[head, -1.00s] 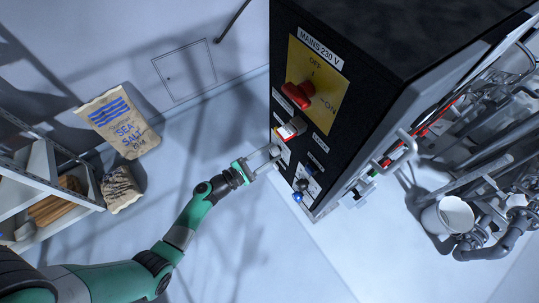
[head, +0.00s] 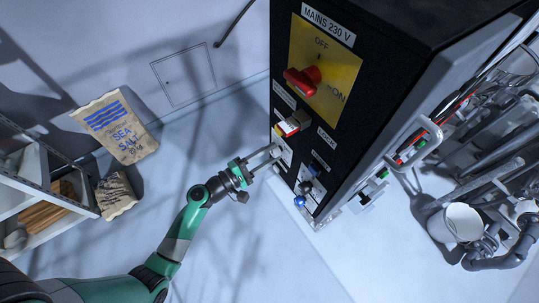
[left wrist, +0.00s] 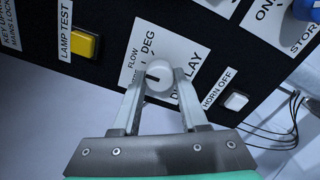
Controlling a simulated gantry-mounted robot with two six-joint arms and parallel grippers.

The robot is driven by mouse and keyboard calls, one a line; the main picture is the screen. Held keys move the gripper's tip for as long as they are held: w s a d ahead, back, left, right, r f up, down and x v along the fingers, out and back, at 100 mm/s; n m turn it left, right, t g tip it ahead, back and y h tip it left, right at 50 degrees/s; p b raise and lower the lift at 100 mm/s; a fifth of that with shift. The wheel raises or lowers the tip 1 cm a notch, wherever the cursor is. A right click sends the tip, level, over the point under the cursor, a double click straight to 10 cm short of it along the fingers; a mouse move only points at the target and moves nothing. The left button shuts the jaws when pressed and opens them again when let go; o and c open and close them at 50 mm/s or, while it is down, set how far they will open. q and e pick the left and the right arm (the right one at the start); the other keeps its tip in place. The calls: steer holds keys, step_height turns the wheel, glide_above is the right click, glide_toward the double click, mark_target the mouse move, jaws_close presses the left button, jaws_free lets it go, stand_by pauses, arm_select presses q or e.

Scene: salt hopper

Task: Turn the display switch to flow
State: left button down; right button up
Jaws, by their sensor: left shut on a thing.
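The display switch is a round white knob (left wrist: 159,74) on the black panel in the left wrist view. A white label (left wrist: 148,55) around it reads FLOW, DEG and DISPLAY. A short dark mark shows on the knob's left side; I cannot tell for sure which word it points at. My left gripper (left wrist: 160,80) has one finger on each side of the knob and is shut on it. In the head view my left gripper (head: 276,153) reaches the panel's lower left edge, with the knob mostly hidden at its tips. My right gripper is not in view.
The black cabinet (head: 375,45) carries a red mains switch (head: 302,80). A yellow lamp-test button (left wrist: 85,42) and a white horn-off button (left wrist: 236,101) flank the knob. A blue knob (head: 299,201) sits lower. A salt sack (head: 118,125) and shelf stand left.

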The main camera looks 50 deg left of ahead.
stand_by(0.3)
arm_select(q)
steer(key=shift+c, duration=2.2)
jaws_free()
steer(key=s+a, duration=0.1)
steer(key=s, duration=1)
steer(key=shift+s+a, duration=0.15)
steer(key=shift+s, duration=0.15)
steer(key=shift+f, duration=0.1)
